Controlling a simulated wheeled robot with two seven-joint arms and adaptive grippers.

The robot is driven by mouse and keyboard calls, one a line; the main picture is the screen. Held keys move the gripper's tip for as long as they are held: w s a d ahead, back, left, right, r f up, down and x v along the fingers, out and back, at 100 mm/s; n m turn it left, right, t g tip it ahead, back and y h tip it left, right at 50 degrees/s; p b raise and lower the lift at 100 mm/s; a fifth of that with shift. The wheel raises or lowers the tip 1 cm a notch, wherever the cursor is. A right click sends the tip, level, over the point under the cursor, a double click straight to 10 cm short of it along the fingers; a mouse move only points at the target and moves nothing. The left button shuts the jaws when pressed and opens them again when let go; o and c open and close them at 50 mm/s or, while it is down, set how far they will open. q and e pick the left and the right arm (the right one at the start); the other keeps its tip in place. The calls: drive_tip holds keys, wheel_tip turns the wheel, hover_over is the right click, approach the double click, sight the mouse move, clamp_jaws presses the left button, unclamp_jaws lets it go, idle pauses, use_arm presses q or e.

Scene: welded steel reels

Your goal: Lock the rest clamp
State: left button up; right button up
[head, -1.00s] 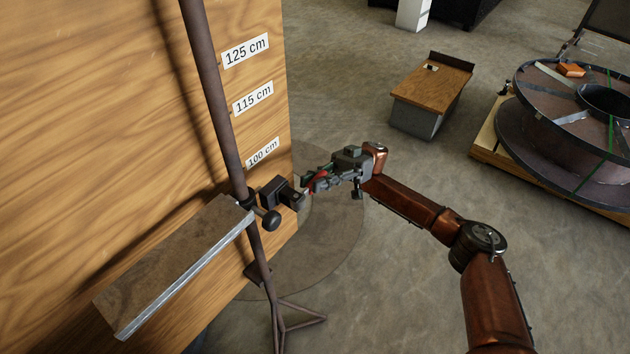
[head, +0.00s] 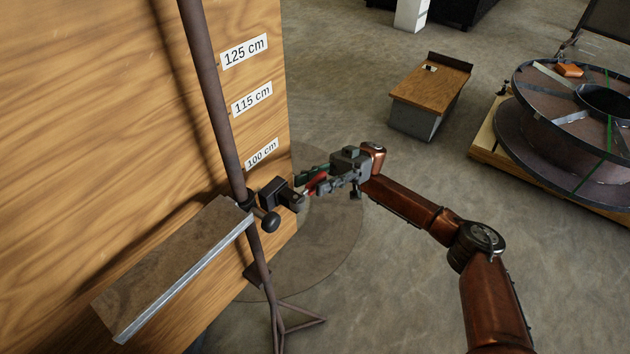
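The rest clamp (head: 275,194) is a dark block on a brown upright pole (head: 219,110), just below the 100 cm label. A red piece, apparently a lever (head: 316,184), lies at the clamp's right end. My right gripper (head: 311,183) reaches in from the right, with its fingers on either side of the red piece. I cannot tell whether they press on it. The rest plate (head: 165,265), grey-brown with a bright metal edge, extends left from the pole. My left gripper is not in view.
A wooden panel (head: 120,100) with height labels stands close behind the pole. The pole's tripod foot (head: 290,320) is on the floor below. A low wooden-topped cabinet (head: 432,88) and a steel reel (head: 575,120) on a pallet are farther right. Open floor lies between.

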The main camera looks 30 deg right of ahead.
drive_tip(key=shift+d, duration=0.1)
drive_tip(key=v, duration=0.7)
drive_tip(key=shift+d, duration=0.2)
drive_tip(key=shift+w, duration=0.1)
